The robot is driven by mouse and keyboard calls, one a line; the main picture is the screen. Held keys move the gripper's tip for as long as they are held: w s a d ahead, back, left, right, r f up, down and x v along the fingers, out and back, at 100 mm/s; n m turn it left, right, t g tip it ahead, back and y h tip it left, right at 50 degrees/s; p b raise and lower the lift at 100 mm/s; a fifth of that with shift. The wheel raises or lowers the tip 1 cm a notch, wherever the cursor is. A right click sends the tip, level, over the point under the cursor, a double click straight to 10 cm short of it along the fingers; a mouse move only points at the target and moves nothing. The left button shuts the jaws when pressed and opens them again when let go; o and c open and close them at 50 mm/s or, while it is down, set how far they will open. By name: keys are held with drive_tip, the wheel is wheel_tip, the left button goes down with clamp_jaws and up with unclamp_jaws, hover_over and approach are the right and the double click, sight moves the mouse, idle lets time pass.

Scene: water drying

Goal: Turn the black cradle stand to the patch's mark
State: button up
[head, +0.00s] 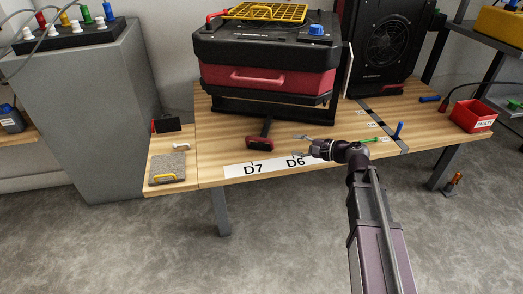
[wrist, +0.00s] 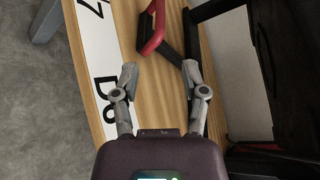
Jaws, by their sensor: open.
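The black cradle stand (head: 240,109) is on the wooden table under a red-and-black machine (head: 262,77). A black bar with a red handle (head: 259,143) reaches from the stand toward the table's front edge. The wrist view shows the red handle (wrist: 153,30) ahead of my gripper. The white patch (head: 232,171) along the front edge carries D7 and D6 with small ticks. My gripper (head: 299,146) is open, low over the table above D6, to the right of the handle. In the wrist view my gripper (wrist: 160,73) has nothing between its fingertips.
A grey pad with a yellow handle (head: 167,167) lies on the side table at left. A green-tipped tool (head: 372,139) and blue peg (head: 398,130) are right of my gripper. A red bin (head: 473,117) stands at the far right. The table between handle and gripper looks clear.

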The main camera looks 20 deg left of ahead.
sight(266, 141)
drive_tip(key=shift+w+a+f+b, duration=0.15)
drive_tip(key=shift+a+f+b, duration=0.1)
drive_tip(key=shift+f+b, duration=0.1)
idle(0.3)
drive_tip(key=shift+x, duration=0.8)
drive_tip(key=b+x, duration=0.1)
drive_tip(key=x, duration=0.7)
drive_tip(key=b+x, duration=0.1)
drive_tip(key=x, duration=0.3)
drive_tip(key=shift+a+r+b, duration=0.15)
drive_tip(key=shift+r+b, duration=0.1)
drive_tip(key=shift+b, duration=0.1)
clamp_jaws()
